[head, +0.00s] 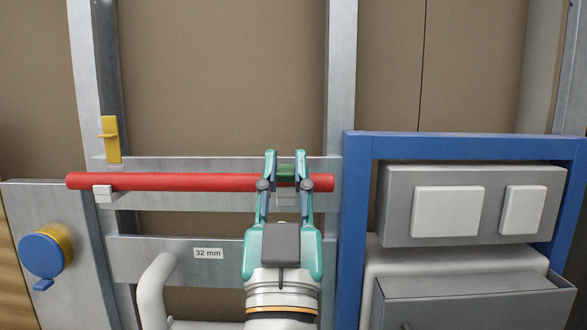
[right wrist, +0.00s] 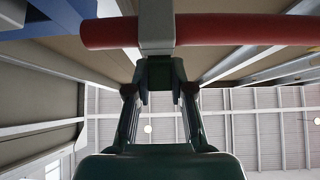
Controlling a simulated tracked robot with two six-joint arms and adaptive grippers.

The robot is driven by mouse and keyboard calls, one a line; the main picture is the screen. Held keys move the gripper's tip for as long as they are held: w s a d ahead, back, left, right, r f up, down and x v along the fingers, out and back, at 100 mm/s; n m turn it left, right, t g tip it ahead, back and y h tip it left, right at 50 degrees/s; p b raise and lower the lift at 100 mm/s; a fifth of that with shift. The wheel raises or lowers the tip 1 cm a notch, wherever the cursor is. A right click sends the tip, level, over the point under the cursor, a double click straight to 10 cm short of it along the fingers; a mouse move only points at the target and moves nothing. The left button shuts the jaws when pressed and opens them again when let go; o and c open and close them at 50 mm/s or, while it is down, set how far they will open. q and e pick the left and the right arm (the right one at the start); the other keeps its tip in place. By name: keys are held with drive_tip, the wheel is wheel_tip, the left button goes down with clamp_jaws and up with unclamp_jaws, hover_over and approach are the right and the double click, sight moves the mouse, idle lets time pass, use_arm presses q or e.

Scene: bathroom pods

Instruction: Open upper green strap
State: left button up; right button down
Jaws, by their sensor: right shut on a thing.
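The green strap (head: 286,171) is at the right end of the red pipe (head: 180,181), at the pipe's upper edge, above a white block (head: 285,199). My right gripper (head: 285,158) reaches up in front of the pipe, with one finger on each side of the strap, and is shut on it. In the right wrist view, the dark green strap (right wrist: 159,72) sits between the fingers (right wrist: 160,92), below a grey bracket (right wrist: 157,28) that crosses the red pipe (right wrist: 240,29). The fingers partly hide the strap, so I cannot tell whether it is fastened. My left gripper is not in view.
A yellow strap (head: 111,140) stands upright at the pipe's left, above a white block (head: 103,193). A blue frame (head: 354,220) with grey boxes stands close on the right. A blue-and-yellow valve (head: 42,255) is at far left; a white bent pipe (head: 153,290) is below.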

sight(286, 170)
drive_tip(key=r+g+p, duration=0.1)
drive_tip(key=g+p, duration=0.1)
drive_tip(key=p, duration=0.3)
drive_tip(key=w+r+g+p, duration=0.1)
drive_tip(key=r+g+p, duration=0.1)
drive_tip(key=p, duration=0.3)
drive_tip(key=r+g+p, duration=0.2)
drive_tip(key=g+p, duration=0.2)
drive_tip(key=p, duration=0.2)
drive_tip(key=shift+w, duration=0.3)
drive_tip(key=shift+w+g+p, duration=0.3)
drive_tip(key=shift+w+g, duration=0.1)
drive_tip(key=shift+g, duration=0.6)
drive_tip(key=shift+w+r+g, duration=0.1)
drive_tip(key=shift+w+g, duration=0.5)
drive_tip(key=shift+g, duration=0.65)
drive_tip(key=shift+w+r+g, duration=0.1)
drive_tip(key=shift+w+g, duration=0.45)
drive_tip(key=shift+g, duration=0.7)
drive_tip(key=c, duration=1.4)
unclamp_jaws()
drive_tip(key=o, duration=0.4)
drive_tip(key=shift+w+f, duration=0.1)
drive_tip(key=shift+w, duration=0.05)
